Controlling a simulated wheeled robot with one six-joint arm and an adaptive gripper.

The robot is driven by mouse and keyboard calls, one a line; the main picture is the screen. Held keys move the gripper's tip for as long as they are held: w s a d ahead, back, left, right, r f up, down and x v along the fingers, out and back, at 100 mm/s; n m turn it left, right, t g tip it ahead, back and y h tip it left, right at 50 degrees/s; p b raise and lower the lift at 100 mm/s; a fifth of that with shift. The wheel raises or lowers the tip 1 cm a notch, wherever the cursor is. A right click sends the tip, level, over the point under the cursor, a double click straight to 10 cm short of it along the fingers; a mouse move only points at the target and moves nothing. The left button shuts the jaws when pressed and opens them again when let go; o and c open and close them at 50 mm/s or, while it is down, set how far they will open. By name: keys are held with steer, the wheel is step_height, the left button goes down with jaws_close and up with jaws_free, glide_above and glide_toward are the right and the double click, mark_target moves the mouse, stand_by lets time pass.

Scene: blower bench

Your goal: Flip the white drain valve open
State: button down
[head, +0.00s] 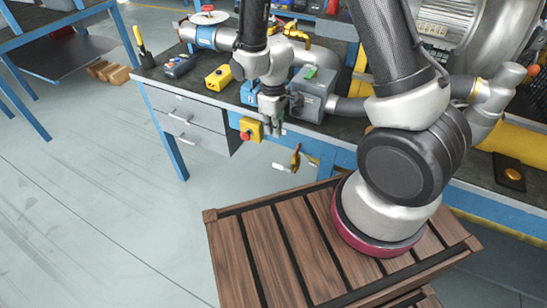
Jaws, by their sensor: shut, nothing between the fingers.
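The drain valve hangs below the front edge of the workbench, near the picture's centre. Its small white lever (283,168) points left and slightly up from a brass-coloured valve body (296,160). My gripper (272,127) points down in front of the bench edge, above and slightly left of the valve. Its fingers are shut and empty. It looks apart from the lever, though the depth between them is hard to judge. The lever is not covered by the gripper.
A yellow box with a red button (250,130) sits on the bench front, close left of my fingers. A grey pump-like housing (314,92) and pipes stand on the bench. Grey drawers (190,118) are at left. Open floor (110,210) lies left.

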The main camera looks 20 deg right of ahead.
mark_target(278, 166)
step_height(278, 166, down, 14)
steer(key=shift+r, duration=0.15)
stand_by(0.4)
steer(key=shift+a, duration=0.1)
